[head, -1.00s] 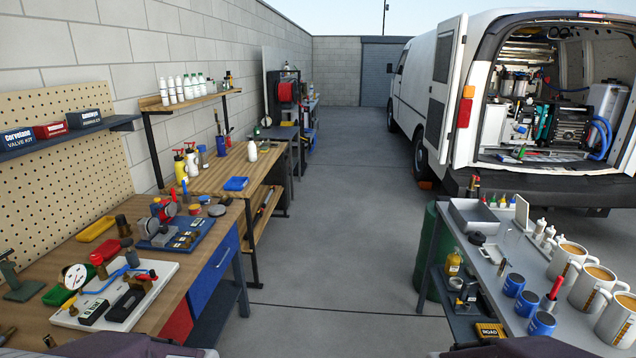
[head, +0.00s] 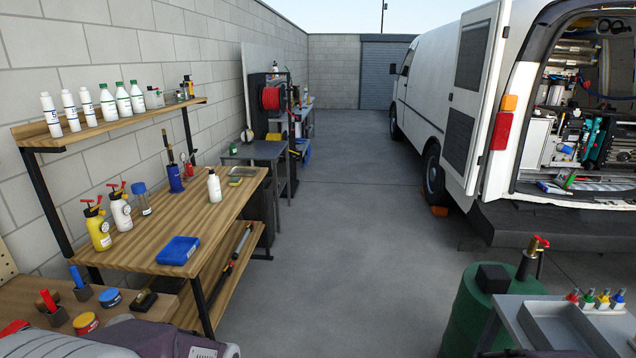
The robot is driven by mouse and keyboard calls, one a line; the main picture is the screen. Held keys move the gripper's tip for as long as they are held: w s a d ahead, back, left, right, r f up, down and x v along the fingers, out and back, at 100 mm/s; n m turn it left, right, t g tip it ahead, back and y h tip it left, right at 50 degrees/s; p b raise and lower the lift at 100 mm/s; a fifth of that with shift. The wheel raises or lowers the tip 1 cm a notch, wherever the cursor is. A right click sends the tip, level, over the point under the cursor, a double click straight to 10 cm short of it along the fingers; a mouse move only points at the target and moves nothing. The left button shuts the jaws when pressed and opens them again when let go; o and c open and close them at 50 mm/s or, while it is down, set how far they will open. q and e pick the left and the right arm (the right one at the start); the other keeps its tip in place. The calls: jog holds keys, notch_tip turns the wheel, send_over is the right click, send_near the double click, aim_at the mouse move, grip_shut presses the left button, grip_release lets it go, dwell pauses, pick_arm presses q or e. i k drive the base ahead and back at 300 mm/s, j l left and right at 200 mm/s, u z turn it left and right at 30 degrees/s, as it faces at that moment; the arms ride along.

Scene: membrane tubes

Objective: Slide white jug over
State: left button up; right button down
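A white jug-like bottle (head: 214,187) stands upright on the wooden bench (head: 225,215), near its right side. A white pump bottle with a red top (head: 120,210) stands at the bench's left, beside a yellow pump bottle (head: 97,228). I cannot tell for certain which white container is the jug. Neither of my grippers is in view. Part of my own body shows at the bottom left.
A blue case (head: 178,250) lies at the bench's front. The shelf (head: 110,125) carries several white bottles. A green drum (head: 480,310) stands at right; the middle floor is clear.

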aim_at(213, 182)
jog(key=i, duration=1.2)
jog(key=i+l+u, duration=0.15)
jog(key=i, duration=1)
jog(key=i+u, duration=0.65)
jog(key=u, duration=0.2)
jog(key=i+l+u, duration=0.25)
jog(key=u, duration=0.2)
jog(key=i+l+u, duration=0.55)
jog(key=u, duration=0.3)
jog(key=i+l+u, duration=0.3)
jog(key=l+u, duration=0.3)
jog(key=l, duration=0.2)
jog(key=i+l+u, duration=0.15)
jog(key=l+u, duration=0.5)
jog(key=l, duration=0.3)
jog(key=i, duration=0.05)
